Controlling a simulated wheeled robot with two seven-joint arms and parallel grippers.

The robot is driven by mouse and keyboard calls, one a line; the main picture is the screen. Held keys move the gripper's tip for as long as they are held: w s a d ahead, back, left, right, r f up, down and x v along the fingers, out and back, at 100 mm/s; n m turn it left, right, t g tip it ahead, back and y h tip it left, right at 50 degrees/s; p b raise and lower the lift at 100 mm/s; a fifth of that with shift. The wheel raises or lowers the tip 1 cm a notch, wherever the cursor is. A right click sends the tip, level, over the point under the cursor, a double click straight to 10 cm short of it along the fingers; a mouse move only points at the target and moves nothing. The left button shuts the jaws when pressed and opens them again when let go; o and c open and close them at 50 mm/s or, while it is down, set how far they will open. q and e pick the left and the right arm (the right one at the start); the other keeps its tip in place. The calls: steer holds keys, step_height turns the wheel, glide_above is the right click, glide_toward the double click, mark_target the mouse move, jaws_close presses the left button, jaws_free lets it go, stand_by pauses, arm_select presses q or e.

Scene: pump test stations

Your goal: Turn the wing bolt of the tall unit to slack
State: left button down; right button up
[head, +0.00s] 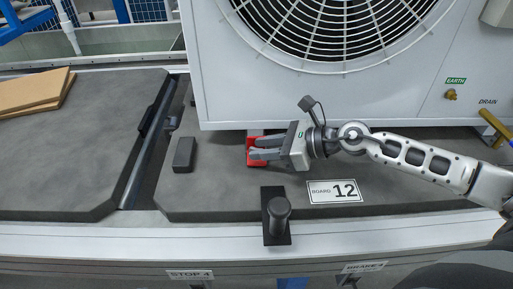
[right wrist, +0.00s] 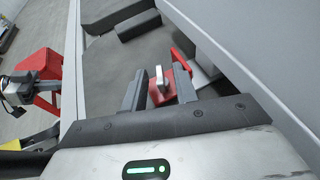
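The tall unit (head: 225,85), a big pale cabinet with a round fan grille, stands at the back of the dark board. A red clamp (head: 251,157) sits at its lower front edge. In the right wrist view the red clamp (right wrist: 182,90) bears a small pale upright wing (right wrist: 159,76), which looks like the wing bolt. My right gripper (head: 251,149) is at the clamp, fingers pointing left. In the right wrist view my right gripper (right wrist: 158,82) is open, with the wing seen between its two fingers. I cannot tell whether they touch it.
A dark block (head: 184,155) lies left of the clamp. A black knobbed post (head: 278,212) stands at the board's front edge, near a "BOARD 12" label (head: 335,191). A gap separates the left board (head: 75,150), which bears brown sheets (head: 35,92).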

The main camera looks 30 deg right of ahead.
steer(key=shift+x, duration=0.85)
arm_select(q)
steer(key=shift+s+f, duration=0.2)
steer(key=shift+f, duration=0.2)
arm_select(e)
steer(key=shift+w+a+f, duration=0.1)
steer(key=shift+a, duration=0.05)
jaws_close()
steer(key=shift+f+b, duration=0.3)
steer(key=shift+b, duration=0.4)
arm_select(q)
steer(key=b, duration=0.1)
steer(key=d+r+t+b, duration=0.1)
steer(key=r+t+h+b, duration=0.1)
steer(key=shift+w+d+r, duration=0.15)
steer(key=shift+w+r, duration=0.1)
arm_select(e)
steer(key=shift+n+g+y, duration=0.6)
steer(key=shift+n, duration=0.1)
arm_select(q)
steer(key=shift+d+r+b, duration=0.1)
steer(key=shift+r+b, duration=0.25)
steer(key=shift+r, duration=0.25)
arm_select(e)
steer(key=shift+r, duration=0.3)
jaws_free()
